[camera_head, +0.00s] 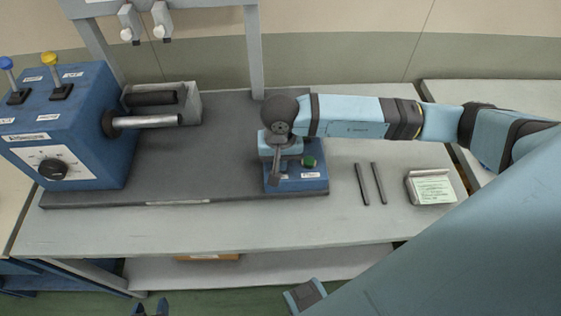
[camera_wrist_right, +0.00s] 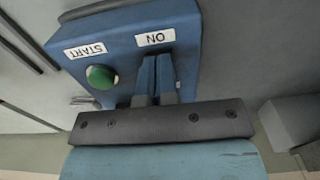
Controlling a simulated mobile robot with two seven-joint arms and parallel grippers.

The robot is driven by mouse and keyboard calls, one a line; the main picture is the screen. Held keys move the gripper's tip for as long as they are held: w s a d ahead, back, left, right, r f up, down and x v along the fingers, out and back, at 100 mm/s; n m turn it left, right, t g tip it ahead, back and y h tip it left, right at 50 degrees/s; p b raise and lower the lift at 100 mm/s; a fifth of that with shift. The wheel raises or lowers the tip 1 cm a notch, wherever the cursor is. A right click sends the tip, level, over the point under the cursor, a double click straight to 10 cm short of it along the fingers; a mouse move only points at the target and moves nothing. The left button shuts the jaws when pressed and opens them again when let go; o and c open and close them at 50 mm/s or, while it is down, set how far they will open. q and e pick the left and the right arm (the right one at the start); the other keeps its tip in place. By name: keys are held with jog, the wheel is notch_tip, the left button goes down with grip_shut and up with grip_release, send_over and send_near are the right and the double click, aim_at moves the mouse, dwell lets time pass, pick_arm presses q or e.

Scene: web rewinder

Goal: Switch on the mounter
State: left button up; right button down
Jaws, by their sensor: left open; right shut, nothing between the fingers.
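My right gripper (camera_head: 284,168) is over the box's left part. In the wrist view its fingers (camera_wrist_right: 163,58) are shut and empty, their tips close to the ON label. Any switch there is hidden; I cannot tell contact.
A blue machine (camera_head: 75,125) with a dial, levers and a roller (camera_head: 148,120) stands at left. A grey tray (camera_head: 190,102) lies behind the roller. Two dark rods (camera_head: 370,184) and a block with a green label (camera_head: 431,188) lie right of the mounter. The table's front strip is clear.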

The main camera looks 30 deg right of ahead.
jog(key=shift+r+p, duration=1.25)
jog(key=shift+r, duration=2.2)
